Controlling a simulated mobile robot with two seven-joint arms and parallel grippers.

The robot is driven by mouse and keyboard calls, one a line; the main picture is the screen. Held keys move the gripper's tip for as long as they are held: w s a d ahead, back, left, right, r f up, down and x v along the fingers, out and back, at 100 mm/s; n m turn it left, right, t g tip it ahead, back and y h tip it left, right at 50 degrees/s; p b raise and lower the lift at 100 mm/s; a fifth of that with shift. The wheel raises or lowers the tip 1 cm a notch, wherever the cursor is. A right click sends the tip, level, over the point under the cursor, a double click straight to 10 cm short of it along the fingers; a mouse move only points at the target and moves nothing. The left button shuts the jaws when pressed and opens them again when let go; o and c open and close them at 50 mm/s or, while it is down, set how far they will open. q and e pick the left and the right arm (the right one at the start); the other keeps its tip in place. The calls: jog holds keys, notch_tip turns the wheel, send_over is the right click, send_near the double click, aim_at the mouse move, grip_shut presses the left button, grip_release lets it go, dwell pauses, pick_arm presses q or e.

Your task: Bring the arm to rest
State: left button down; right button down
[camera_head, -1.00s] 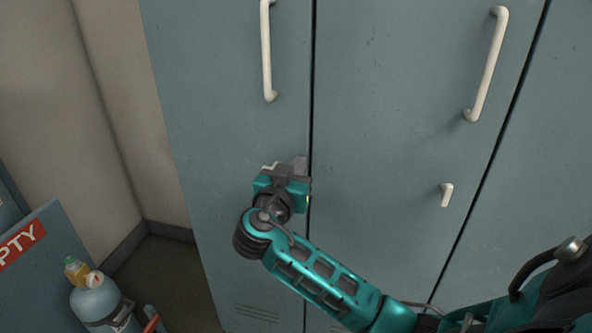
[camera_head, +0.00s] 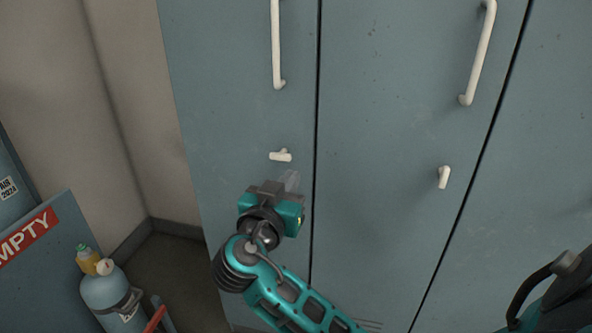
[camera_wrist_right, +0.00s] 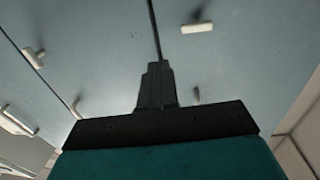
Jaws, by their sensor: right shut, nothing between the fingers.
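My right gripper (camera_head: 290,180) is in front of the left grey-blue locker door (camera_head: 235,110), just below a small white latch (camera_head: 281,156). Its fingers are shut with nothing between them. They look apart from the latch. In the right wrist view the shut fingers (camera_wrist_right: 156,86) point toward the dark seam between two doors. The same latch seems to show there at the upper right (camera_wrist_right: 197,27). The latch lies sideways on its door, while the latch on the middle door (camera_head: 444,177) stands upright. My left gripper is not in view.
Long white handles (camera_head: 278,45) (camera_head: 479,55) stick out from the doors above. A gas cylinder (camera_head: 107,294) with a yellow-topped valve stands at the lower left, near a panel with a red sign (camera_head: 28,236) ending in "MPTY". Bare floor shows beside the lockers.

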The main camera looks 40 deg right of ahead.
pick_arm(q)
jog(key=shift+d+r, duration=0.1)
pick_arm(e)
jog(key=shift+v, duration=1.2)
jog(key=s+a+f+n+y+p, duration=0.1)
jog(key=a+f+n+y+p, duration=0.1)
jog(key=f+n+y, duration=0.45)
jog(key=s+a+f+n+y+p, duration=0.1)
jog(key=a+f+n+y, duration=0.25)
jog(key=f, duration=0.55)
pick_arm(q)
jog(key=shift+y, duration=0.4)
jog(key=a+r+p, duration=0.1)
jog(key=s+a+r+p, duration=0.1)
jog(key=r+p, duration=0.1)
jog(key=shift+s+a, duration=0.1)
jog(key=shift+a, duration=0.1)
pick_arm(e)
jog(key=s+a+f+n+y, duration=0.3)
jog(key=s+f+y, duration=0.3)
jog(key=s, duration=0.6)
jog(key=shift+a+f+y, duration=0.3)
jog(key=shift+a+f, duration=0.1)
jog(key=shift+f, duration=0.3)
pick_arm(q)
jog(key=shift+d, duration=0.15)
pick_arm(e)
jog(key=shift+s, duration=0.1)
